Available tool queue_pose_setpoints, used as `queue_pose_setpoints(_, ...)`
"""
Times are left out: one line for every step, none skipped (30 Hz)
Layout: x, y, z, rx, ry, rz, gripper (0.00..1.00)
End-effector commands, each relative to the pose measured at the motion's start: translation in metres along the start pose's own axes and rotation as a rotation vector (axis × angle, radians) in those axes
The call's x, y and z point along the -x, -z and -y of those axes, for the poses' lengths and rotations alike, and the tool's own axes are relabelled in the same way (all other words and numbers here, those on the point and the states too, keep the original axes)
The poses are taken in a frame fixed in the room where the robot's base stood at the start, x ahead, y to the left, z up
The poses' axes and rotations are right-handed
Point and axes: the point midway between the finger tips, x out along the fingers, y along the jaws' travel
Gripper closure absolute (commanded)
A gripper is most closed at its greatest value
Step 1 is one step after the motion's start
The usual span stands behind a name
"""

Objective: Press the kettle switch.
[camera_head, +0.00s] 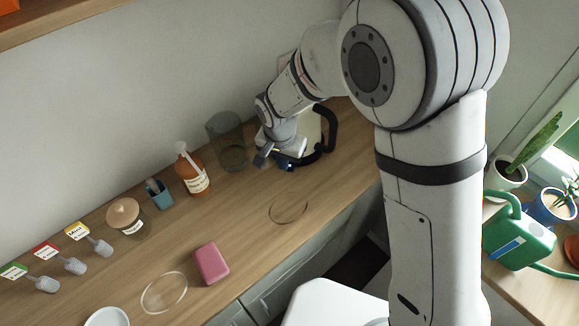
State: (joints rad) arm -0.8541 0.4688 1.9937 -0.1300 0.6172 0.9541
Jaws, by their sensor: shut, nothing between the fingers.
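The kettle (309,128) stands on the wooden counter near the wall, a pale body with a black handle (331,130) on its right side. My arm and gripper cover much of it. My gripper (274,161) is shut and empty, pointing down at the kettle's front left, low over the counter. A small blue glow (290,168) shows beside the fingertips near the kettle's base. The switch itself cannot be made out, and I cannot tell whether the gripper touches it.
A glass ring-like disc (289,208) and a pink box (211,264) lie nearer the front edge. A green watering can (519,237) is at right.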

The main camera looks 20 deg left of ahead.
Motion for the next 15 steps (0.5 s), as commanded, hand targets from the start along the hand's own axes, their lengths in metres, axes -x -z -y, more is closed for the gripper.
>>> queue_pose_setpoints(0.008, 0.0, 0.001, 0.0, 0.004, -0.003, 1.0)
queue_pose_setpoints(0.012, 0.0, 0.001, 0.0, 0.003, -0.002, 1.0)
queue_pose_setpoints(0.018, 0.0, 0.001, 0.0, 0.003, -0.002, 1.0)
queue_pose_setpoints(0.022, 0.0, 0.001, 0.0, 0.003, -0.002, 1.0)
queue_pose_setpoints(0.025, 0.0, 0.001, 0.0, 0.002, -0.002, 1.0)
queue_pose_setpoints(0.028, -0.001, 0.001, 0.0, 0.002, -0.001, 1.0)
queue_pose_setpoints(0.03, -0.001, 0.0, 0.0, 0.001, 0.0, 1.0)
queue_pose_setpoints(0.032, -0.001, 0.0, 0.0, 0.0, 0.0, 1.0)
queue_pose_setpoints(0.034, -0.001, 0.0, 0.0, 0.0, 0.001, 1.0)
queue_pose_setpoints(0.034, -0.001, 0.0, 0.0, 0.0, 0.001, 1.0)
queue_pose_setpoints(0.035, -0.001, 0.0, 0.0, 0.0, 0.001, 1.0)
queue_pose_setpoints(0.035, -0.001, 0.0, 0.0, 0.0, 0.001, 1.0)
queue_pose_setpoints(0.035, -0.001, 0.0, 0.0, 0.0, 0.001, 1.0)
queue_pose_setpoints(0.035, -0.001, 0.0, 0.0, 0.0, 0.001, 1.0)
queue_pose_setpoints(0.035, -0.001, 0.0, 0.0, 0.0, 0.001, 1.0)
